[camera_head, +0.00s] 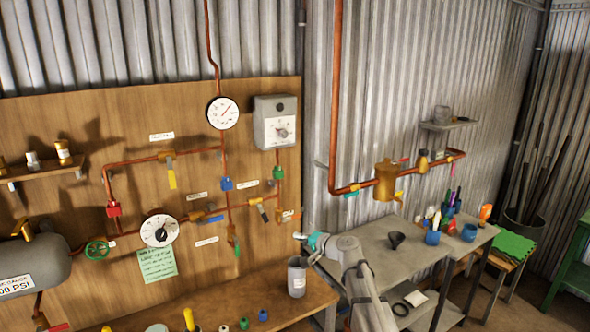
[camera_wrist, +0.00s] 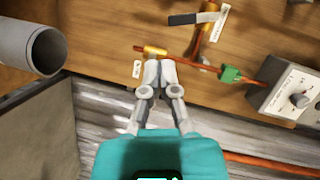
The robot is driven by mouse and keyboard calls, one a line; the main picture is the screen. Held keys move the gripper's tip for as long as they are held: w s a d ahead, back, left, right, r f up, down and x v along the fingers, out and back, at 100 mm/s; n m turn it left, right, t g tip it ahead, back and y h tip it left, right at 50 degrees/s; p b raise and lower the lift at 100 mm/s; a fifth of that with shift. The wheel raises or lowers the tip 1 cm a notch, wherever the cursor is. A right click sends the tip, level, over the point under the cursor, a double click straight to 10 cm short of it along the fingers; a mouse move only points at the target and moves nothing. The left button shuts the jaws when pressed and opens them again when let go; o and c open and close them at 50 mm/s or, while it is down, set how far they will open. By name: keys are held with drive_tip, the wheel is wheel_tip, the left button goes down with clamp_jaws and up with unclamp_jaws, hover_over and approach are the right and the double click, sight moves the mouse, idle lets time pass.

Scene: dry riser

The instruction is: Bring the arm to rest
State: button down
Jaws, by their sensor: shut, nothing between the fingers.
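My arm (camera_head: 352,262) reaches up from the bottom of the head view, bent over beside the grey table. My gripper (camera_head: 303,240) has a teal body and points left toward the wooden panel, above a grey cylinder. In the wrist view, my gripper (camera_wrist: 160,68) has its fingertips together with nothing between them. Behind the fingertips in that view is a brass fitting (camera_wrist: 153,50) on a copper pipe; I cannot tell whether they touch it.
The wooden panel (camera_head: 150,105) carries pipes, gauges and valves. The grey cylinder (camera_head: 297,278) stands on the wooden bench, close below my gripper; an open grey tube (camera_wrist: 32,48) shows at left in the wrist view. The grey table (camera_head: 375,240) holds a black funnel (camera_head: 397,238).

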drive_tip(key=s+d+f+n+g+h, duration=0.2)
drive_tip(key=s+f+g+h, duration=0.1)
drive_tip(key=s+f, duration=0.4)
drive_tip(key=s+d+f+n+g+h, duration=0.2)
drive_tip(key=s+d+f+n+g, duration=0.15)
drive_tip(key=s, duration=0.55)
drive_tip(key=s+d+f+g+h, duration=0.4)
drive_tip(key=s+d+h, duration=0.3)
drive_tip(key=s+d, duration=0.3)
drive_tip(key=s, duration=0.2)
drive_tip(key=shift+s+f, duration=0.4)
